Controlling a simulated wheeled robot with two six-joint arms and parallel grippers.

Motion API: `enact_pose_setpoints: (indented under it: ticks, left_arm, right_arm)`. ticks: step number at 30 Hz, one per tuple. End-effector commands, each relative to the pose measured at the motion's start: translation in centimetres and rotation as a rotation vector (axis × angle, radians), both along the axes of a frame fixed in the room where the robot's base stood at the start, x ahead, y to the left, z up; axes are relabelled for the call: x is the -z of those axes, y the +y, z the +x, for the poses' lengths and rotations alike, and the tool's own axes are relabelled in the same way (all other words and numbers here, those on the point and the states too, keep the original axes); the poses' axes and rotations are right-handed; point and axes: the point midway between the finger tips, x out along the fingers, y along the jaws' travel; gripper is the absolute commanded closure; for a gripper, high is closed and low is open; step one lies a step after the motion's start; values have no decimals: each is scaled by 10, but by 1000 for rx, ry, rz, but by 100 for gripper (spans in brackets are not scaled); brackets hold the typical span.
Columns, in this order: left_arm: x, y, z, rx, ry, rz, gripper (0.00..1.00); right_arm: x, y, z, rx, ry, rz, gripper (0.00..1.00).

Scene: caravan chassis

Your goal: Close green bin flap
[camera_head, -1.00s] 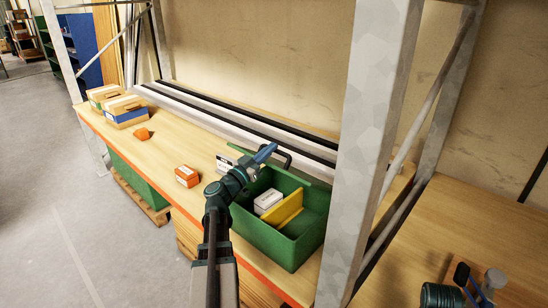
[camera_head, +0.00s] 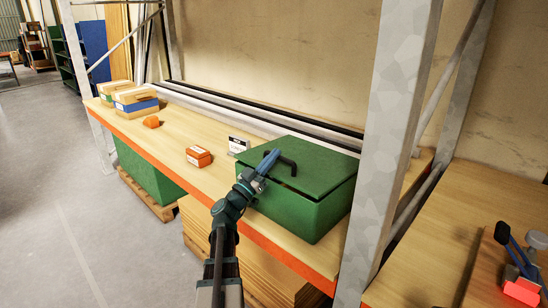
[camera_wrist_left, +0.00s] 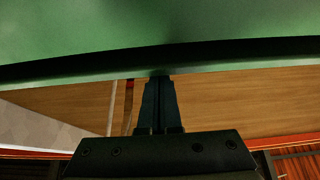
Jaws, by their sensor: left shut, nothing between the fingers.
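The green bin (camera_head: 300,217) stands on the wooden shelf near the upright post. Its green flap (camera_head: 325,172) lies over the bin's opening and hides the inside. A thin dark line shows between flap and bin at the front; I cannot tell whether the flap is fully down. A black handle (camera_head: 284,161) stands on the flap's front left. My left gripper (camera_head: 272,155) is shut and empty, over the flap's front left edge by the handle. In the left wrist view, its fingertips (camera_wrist_left: 159,80) are near the green flap edge (camera_wrist_left: 165,58). My right gripper is out of view.
A small orange box (camera_head: 199,156) and a white label card (camera_head: 238,145) are left of the bin. Cardboard boxes (camera_head: 135,103) stand farther back. The grey post (camera_head: 390,130) rises close to the bin's right. A red-based tool (camera_head: 520,285) is at the lower right.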

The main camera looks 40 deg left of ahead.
Motion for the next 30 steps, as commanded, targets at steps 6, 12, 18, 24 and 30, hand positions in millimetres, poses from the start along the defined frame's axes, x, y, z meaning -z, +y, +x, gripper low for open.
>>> enact_pose_setpoints:
  ticks: [6, 12, 18, 24, 30]
  left_arm:
    - [10, 0, -2, 0, 1, 0, 100]
    - [13, 0, -7, 0, 0, 0, 100]
    - [32, 1, -36, -3, 1, 1, 100]
    - [54, 4, -75, -3, 1, 0, 100]
    - [69, 7, -105, -2, 1, 0, 100]
  right_arm:
    - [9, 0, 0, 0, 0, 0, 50]
    - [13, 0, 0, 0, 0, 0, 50]
    - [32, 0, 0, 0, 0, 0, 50]
    - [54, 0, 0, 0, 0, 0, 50]
    - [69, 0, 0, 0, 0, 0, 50]
